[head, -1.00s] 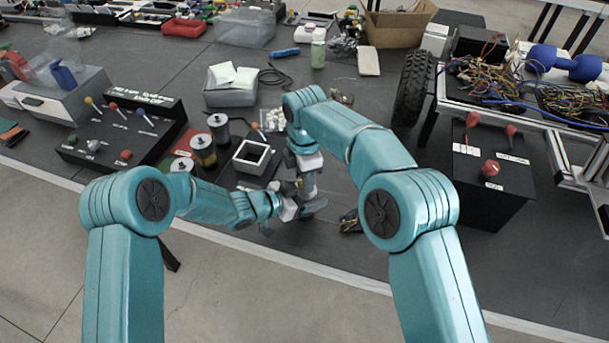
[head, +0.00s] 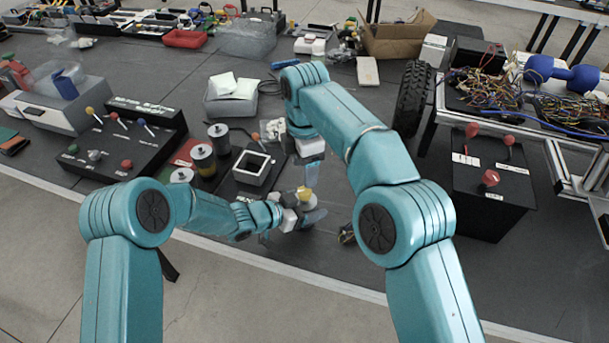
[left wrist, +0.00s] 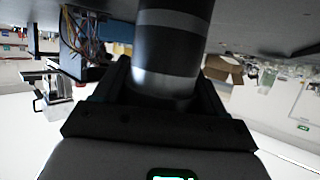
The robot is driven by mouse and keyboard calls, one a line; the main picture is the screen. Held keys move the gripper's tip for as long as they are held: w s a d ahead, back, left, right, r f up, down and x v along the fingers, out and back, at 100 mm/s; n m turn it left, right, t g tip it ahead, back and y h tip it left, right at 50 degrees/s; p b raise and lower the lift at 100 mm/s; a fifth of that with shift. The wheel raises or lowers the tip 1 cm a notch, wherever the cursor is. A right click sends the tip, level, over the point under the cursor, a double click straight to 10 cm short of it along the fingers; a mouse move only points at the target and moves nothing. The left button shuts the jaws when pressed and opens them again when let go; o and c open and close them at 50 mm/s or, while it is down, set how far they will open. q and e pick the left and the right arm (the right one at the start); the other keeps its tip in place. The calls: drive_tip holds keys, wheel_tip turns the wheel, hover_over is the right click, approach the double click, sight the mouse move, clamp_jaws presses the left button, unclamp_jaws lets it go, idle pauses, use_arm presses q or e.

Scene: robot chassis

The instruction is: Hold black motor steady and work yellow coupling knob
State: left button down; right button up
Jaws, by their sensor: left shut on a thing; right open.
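The yellow coupling knob (head: 305,194) shows in the head view at the tip of my left gripper (head: 300,214), near the table's front edge. The left wrist view shows a dark cylinder with silver bands, the motor (left wrist: 170,45), between the fingers of my left gripper (left wrist: 165,95), which is shut on it. In the head view the motor body is mostly hidden by the gripper. My right gripper (head: 311,158) is open, pointing down, above and behind the yellow knob and apart from it.
A black box with a white-framed square (head: 252,168) and dark cylinders (head: 203,160) stand left of the grippers. A control box with colored levers (head: 125,140) is farther left. A black wheel (head: 412,98) stands to the right. A small dark object (head: 346,234) lies right of the left gripper.

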sight(304, 190)
drive_tip(key=shift+r, duration=0.15)
drive_tip(key=shift+w+d+f+n+t+h, duration=0.1)
drive_tip(key=shift+d+f+n+t+h, duration=0.3)
drive_tip(key=shift+d+f+n+h, duration=0.35)
drive_tip(key=shift+s+a+r+n+t+h, duration=0.35)
drive_tip(key=shift+r+n+h, duration=0.1)
drive_tip(key=shift+n, duration=0.2)
drive_tip(key=s+a+r+n+t, duration=0.2)
drive_tip(key=s+a+r, duration=0.2)
drive_tip(key=shift+h, duration=0.3)
drive_tip(key=x, duration=1.1)
drive_tip(key=shift+w+f, duration=0.3)
